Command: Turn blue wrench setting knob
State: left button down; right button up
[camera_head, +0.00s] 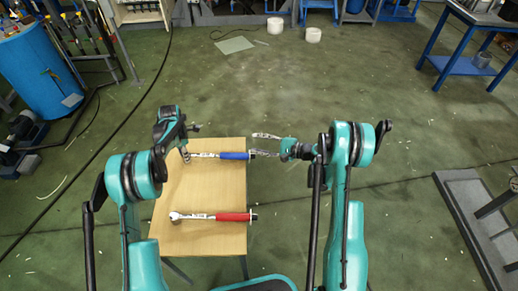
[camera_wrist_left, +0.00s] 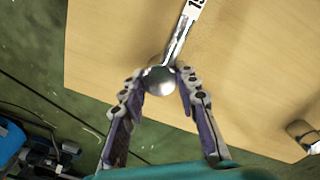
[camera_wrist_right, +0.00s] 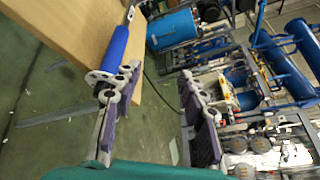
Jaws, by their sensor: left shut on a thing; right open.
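The blue wrench (camera_head: 234,155) lies across the back part of the wooden table, its handle end at the table's right edge. My left gripper (camera_wrist_left: 160,76) is shut on its round metal head (camera_wrist_left: 159,82). My right gripper (camera_head: 253,144) is open by the handle end. In the right wrist view the blue handle (camera_wrist_right: 117,45) ends in a pale disc-like end (camera_wrist_right: 98,77), the setting-knob end. One finger of the right gripper (camera_wrist_right: 158,72) overlaps this end; the other is apart from it, with empty space between. I cannot tell whether the overlapping finger touches.
A red wrench (camera_head: 232,217) lies on the table (camera_head: 205,190) nearer to me, with clear wood between the two wrenches. A blue drum (camera_head: 38,68) stands at the left and a blue-framed table (camera_head: 466,63) at the right. The floor beyond the table is mostly clear.

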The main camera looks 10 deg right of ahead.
jog(key=shift+a, duration=0.1)
jog(key=n+g+h, duration=0.4)
jog(key=n+g, duration=0.2)
jog(key=n, duration=0.6)
send_over(253, 157)
jog(key=w+a, duration=0.2)
jog(key=shift+s+a+f, duration=0.15)
jog(key=shift+s+f, duration=0.05)
jog(key=shift+f, duration=0.6)
jog(key=n, duration=0.1)
jog(key=n+h, duration=0.1)
jog(key=n, duration=0.1)
jog(key=shift+a+r+g, duration=0.2)
jog(key=shift+g, duration=0.1)
jog(key=n, duration=0.1)
jog(key=n+g+h, duration=0.1)
jog(key=shift+r+n, duration=0.35)
jog(key=shift+n, duration=0.05)
jog(key=d+r+n+g+h, duration=0.3)
jog(key=n+h, duration=0.4)
jog(key=n, duration=0.6)
jog(key=shift+m+t, duration=0.3)
jog(key=f, duration=1)
jog(key=shift+s+d+f, duration=0.35)
jog(key=shift+s+f, duration=0.05)
